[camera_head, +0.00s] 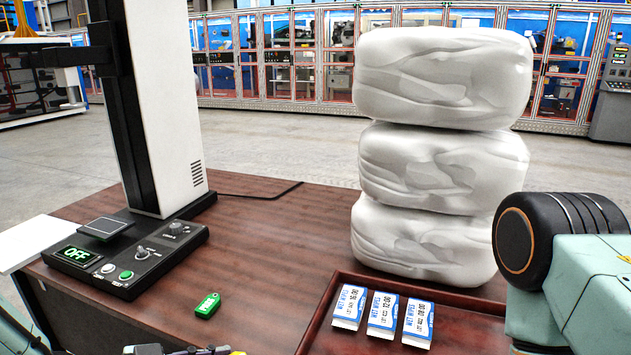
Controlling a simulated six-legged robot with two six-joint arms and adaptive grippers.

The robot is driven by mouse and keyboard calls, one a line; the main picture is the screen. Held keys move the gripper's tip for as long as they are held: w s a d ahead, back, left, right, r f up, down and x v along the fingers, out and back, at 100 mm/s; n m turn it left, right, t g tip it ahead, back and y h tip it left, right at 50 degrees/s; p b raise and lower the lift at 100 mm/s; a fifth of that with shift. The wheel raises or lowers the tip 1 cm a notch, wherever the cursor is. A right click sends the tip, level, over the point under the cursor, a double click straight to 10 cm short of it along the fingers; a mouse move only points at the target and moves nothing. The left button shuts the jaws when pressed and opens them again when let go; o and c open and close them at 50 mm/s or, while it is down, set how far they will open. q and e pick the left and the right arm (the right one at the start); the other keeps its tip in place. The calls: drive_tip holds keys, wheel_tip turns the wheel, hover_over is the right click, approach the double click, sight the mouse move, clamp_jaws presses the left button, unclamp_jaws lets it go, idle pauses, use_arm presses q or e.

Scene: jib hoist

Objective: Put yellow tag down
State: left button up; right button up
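A small sliver of yellow (238,353) shows at the bottom edge, at the tip of my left gripper (205,351). It may be part of the yellow tag, but most of it is cut off by the frame. Only the top of the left gripper is in view, so I cannot tell whether its fingers are closed on the yellow piece. A green tag (207,305) lies flat on the brown table (262,240), just above the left gripper and apart from it. My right arm comes in at the right edge; its gripper is out of view.
A device with a tall column (155,100) and a control box (125,262) reading OFF stands at the left. A reddish-brown tray (460,300) holds three wet wipes packs (383,314). Three stacked white bundles (440,165) stand behind it. The table's middle is clear.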

use_arm(q)
drive_tip(key=shift+s+a+r, duration=1.05)
drive_tip(key=shift+a+r, duration=0.2)
drive_tip(key=shift+r, duration=0.4)
drive_tip(key=d+f, duration=0.1)
drive_tip(key=w+d+f, duration=0.1)
drive_tip(key=f, duration=0.1)
drive_tip(key=shift+w+d+f, duration=0.2)
drive_tip(key=w+n+t, duration=0.1)
drive_tip(key=w, duration=0.1)
drive_tip(key=w+d+n+y, duration=0.1)
drive_tip(key=w, duration=0.1)
drive_tip(key=w+d+t+y, duration=0.1)
drive_tip(key=w, duration=0.2)
drive_tip(key=shift+d+r+n+t, duration=0.1)
drive_tip(key=shift+r+n+t, duration=0.2)
drive_tip(key=shift+n, duration=0.1)
drive_tip(key=w+n+y, duration=0.1)
drive_tip(key=w+r+t+y, duration=0.1)
drive_tip(key=w, duration=0.1)
drive_tip(key=w+r+n, duration=0.1)
drive_tip(key=shift+w+n+t+y, duration=0.15)
drive_tip(key=shift+n+t+y, duration=0.15)
drive_tip(key=shift+t+y, duration=0.1)
drive_tip(key=w+a+r+n+t+y, duration=0.1)
drive_tip(key=w+a+r+n+y, duration=0.1)
drive_tip(key=shift+w+a+r, duration=0.35)
drive_tip(key=shift+w+r, duration=0.05)
drive_tip(key=shift+f, duration=0.1)
